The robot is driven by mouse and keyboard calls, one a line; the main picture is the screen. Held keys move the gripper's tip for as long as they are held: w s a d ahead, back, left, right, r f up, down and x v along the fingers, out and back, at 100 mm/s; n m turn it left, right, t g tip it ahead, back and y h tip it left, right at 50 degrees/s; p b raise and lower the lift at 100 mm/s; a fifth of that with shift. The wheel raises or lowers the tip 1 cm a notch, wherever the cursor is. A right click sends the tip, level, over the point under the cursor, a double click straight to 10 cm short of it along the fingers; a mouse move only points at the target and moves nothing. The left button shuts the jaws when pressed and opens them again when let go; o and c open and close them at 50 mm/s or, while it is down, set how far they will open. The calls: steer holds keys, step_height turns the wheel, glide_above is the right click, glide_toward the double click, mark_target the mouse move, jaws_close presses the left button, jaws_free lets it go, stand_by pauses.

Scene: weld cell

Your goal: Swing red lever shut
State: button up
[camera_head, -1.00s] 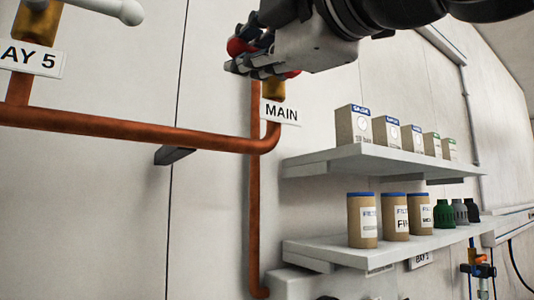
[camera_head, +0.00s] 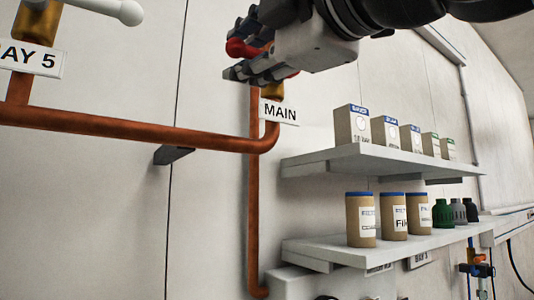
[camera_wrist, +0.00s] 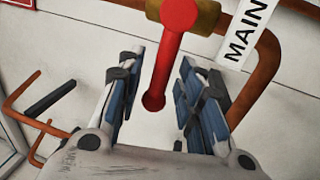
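The red lever (camera_wrist: 172,55) is joined to a brass valve body (camera_wrist: 205,14) on the copper pipe beside the MAIN label (camera_wrist: 245,32). In the wrist view its rounded free end points down the picture, between my two fingers. My gripper (camera_wrist: 160,68) is open, one finger on each side of the lever, with gaps visible on both sides. In the head view my gripper (camera_head: 248,48) is at the valve above the MAIN sign (camera_head: 280,111). The red lever end (camera_head: 240,48) shows between the fingers, and the gripper hides much of the lever and valve.
Copper pipes (camera_head: 130,130) run along the wall, with a BAY 5 label (camera_head: 32,58) and a white-handled valve at left. Right of and below the valve, two shelves hold boxes (camera_head: 352,125) and canisters (camera_head: 361,220). The wall left of the vertical pipe is mostly clear.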

mark_target(256, 54)
steer(key=v, duration=0.6)
steer(key=shift+s+d+f, duration=0.15)
steer(key=shift+d, duration=0.15)
steer(key=shift+s+d, duration=0.1)
steer(key=shift+s, duration=0.3)
steer(key=w+d+f+m+g+h, duration=0.2)
steer(key=f+m, duration=0.2)
steer(key=f, duration=0.5)
steer(key=w+d+f+m+g+h, duration=0.1)
steer(key=w+f+m+h, duration=0.3)
steer(key=f, duration=0.6)
steer(key=w+d+f+m+g, duration=0.1)
steer(key=d+f+m+g, duration=0.1)
steer(key=f+m, duration=0.5)
steer(key=s+d+f+m+g+h, duration=0.1)
steer(key=s+d+f+m+g, duration=0.1)
steer(key=f, duration=1)
steer(key=s+d+f+m+g+h, duration=0.2)
steer(key=s+f, duration=0.4)
steer(key=f, duration=0.7)
steer(key=s+d+f+m+g+h, duration=0.2)
steer(key=f+m, duration=0.4)
steer(key=f, duration=0.7)
steer(key=shift+s+d+g, duration=0.5)
steer(key=shift+s+d, duration=0.15)
steer(key=shift+s, duration=0.25)
